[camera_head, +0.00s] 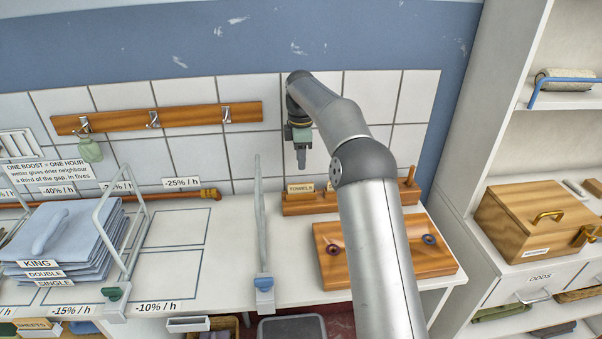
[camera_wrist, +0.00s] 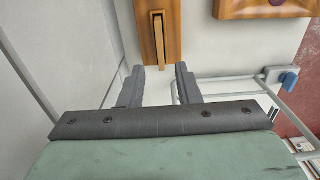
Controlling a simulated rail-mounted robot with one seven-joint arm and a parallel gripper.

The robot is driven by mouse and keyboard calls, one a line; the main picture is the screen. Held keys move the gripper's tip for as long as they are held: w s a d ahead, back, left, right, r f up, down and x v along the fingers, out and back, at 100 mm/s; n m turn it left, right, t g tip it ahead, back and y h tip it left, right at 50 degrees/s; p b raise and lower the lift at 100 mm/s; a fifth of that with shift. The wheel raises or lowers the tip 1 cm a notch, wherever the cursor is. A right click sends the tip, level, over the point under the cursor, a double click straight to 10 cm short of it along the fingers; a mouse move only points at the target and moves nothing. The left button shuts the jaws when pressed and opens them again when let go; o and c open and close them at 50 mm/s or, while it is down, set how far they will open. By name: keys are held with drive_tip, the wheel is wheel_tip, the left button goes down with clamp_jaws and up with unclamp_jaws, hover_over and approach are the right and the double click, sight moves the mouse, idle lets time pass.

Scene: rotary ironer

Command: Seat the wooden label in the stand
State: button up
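The wooden label (camera_head: 300,188), marked "TOWELS", stands upright at the left end of the long wooden stand (camera_head: 325,207) by the back wall. How deep it sits is not clear. In the wrist view a thin pale slat, seemingly the label's top edge (camera_wrist: 158,38), lies along the stand (camera_wrist: 173,12), just beyond the fingertips. My gripper (camera_head: 301,163) points down above the stand's left end, apart from the label. In the wrist view my gripper (camera_wrist: 159,82) has its two dark fingers apart with nothing between them. My arm hides part of the stand.
A wooden board (camera_head: 340,265) with dark rings lies in front of the stand. An upright metal frame (camera_head: 261,215) stands left of it. Folded blue linen (camera_head: 70,240) lies farther left. A shelf unit with a wooden box (camera_head: 530,220) is at right.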

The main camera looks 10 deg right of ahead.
drive_tip(key=s+a+r+m, duration=0.2)
drive_tip(key=s+r+m, duration=0.1)
drive_tip(key=s+r, duration=0.35)
drive_tip(key=s+m, duration=0.6)
drive_tip(key=s, duration=0.9)
drive_tip(key=s+d+f+m, duration=0.1)
drive_tip(key=s+f+m, duration=0.3)
drive_tip(key=s, duration=0.8)
drive_tip(key=s+f+m, duration=0.4)
drive_tip(key=s+f, duration=0.1)
drive_tip(key=s, duration=0.7)
drive_tip(key=shift+d+f+t, duration=0.15)
drive_tip(key=shift+d+t, duration=0.15)
drive_tip(key=shift+d, duration=0.1)
